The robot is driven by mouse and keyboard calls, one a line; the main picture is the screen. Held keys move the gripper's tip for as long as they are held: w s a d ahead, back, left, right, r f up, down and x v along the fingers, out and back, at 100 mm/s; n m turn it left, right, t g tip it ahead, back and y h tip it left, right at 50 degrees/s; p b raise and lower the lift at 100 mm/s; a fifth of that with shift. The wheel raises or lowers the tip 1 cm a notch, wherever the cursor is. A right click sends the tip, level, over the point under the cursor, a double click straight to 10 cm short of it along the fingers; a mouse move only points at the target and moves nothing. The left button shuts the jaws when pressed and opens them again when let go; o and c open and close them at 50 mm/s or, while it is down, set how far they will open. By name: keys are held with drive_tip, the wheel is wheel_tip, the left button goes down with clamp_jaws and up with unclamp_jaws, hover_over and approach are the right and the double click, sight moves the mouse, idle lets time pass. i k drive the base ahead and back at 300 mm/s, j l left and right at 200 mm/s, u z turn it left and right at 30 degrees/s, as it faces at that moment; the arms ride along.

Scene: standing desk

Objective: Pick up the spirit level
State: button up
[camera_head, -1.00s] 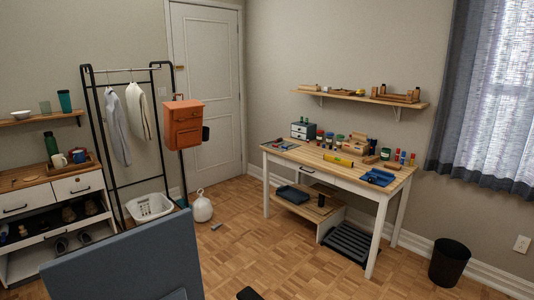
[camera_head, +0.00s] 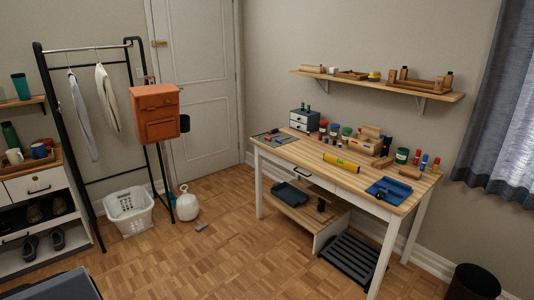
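A yellow bar that looks like the spirit level (camera_head: 341,162) lies flat on the wooden top of the white-legged workbench (camera_head: 305,153), near its front edge. Nothing covers it from this view. My gripper is not in view.
A shelf (camera_head: 420,91) hangs above. A black bin (camera_head: 474,284) stands lower right. A dark panel (camera_head: 50,289) cuts the lower left. The floor before the bench is clear.

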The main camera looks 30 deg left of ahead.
sight(348, 166)
drive_tip(key=i+l+u, duration=0.15)
drive_tip(key=i+u, duration=0.25)
drive_tip(key=i+l+u, duration=0.2)
drive_tip(key=i+u, duration=0.25)
drive_tip(key=k, duration=0.1)
